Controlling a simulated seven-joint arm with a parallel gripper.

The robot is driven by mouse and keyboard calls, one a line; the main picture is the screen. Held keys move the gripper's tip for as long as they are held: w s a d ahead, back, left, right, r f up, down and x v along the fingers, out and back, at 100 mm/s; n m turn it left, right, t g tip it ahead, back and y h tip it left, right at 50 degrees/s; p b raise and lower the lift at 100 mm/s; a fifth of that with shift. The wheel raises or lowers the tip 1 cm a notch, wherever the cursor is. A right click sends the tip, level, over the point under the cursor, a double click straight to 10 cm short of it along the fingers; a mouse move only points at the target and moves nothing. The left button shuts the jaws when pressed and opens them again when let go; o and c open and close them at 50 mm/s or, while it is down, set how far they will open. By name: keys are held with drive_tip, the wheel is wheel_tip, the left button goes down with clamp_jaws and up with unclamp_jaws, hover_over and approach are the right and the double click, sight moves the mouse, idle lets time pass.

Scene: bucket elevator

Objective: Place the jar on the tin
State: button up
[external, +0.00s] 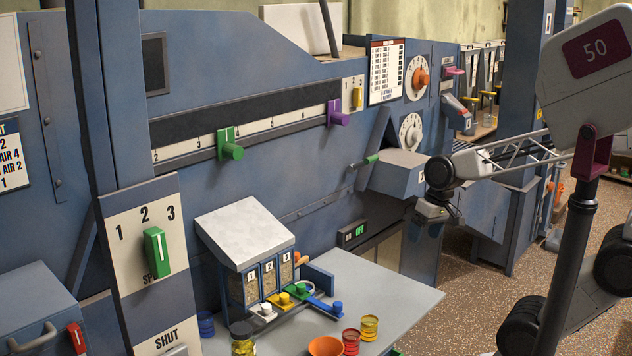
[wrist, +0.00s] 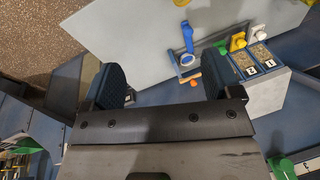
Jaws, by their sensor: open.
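A yellow jar with a dark lid (external: 243,340) stands at the near left of the grey table, partly cut off by the bottom edge. A red cylinder (external: 351,342) and a yellow one (external: 369,327) stand close together at the table's near right; I cannot tell for certain which is the tin. My gripper (external: 436,210) is in the air beyond the table's right edge, well away from them. In the wrist view my gripper (wrist: 164,85) has its two fingers wide apart with nothing held between them.
An orange bowl (external: 326,346) stands beside the red cylinder. A white-topped hopper (external: 244,232) with numbered windows and coloured levers stands at the table's back left; a blue lever (wrist: 187,38) shows in the wrist view. The table's right part (external: 405,290) is clear.

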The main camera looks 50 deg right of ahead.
drive_tip(key=s+d+n+h, duration=0.1)
drive_tip(key=s+d+h, duration=0.1)
drive_tip(key=s+d, duration=0.2)
drive_tip(key=shift+d+r+n+t, duration=0.3)
drive_tip(key=shift+d+n+t, duration=0.1)
drive_tip(key=shift+d, duration=0.2)
idle(0.8)
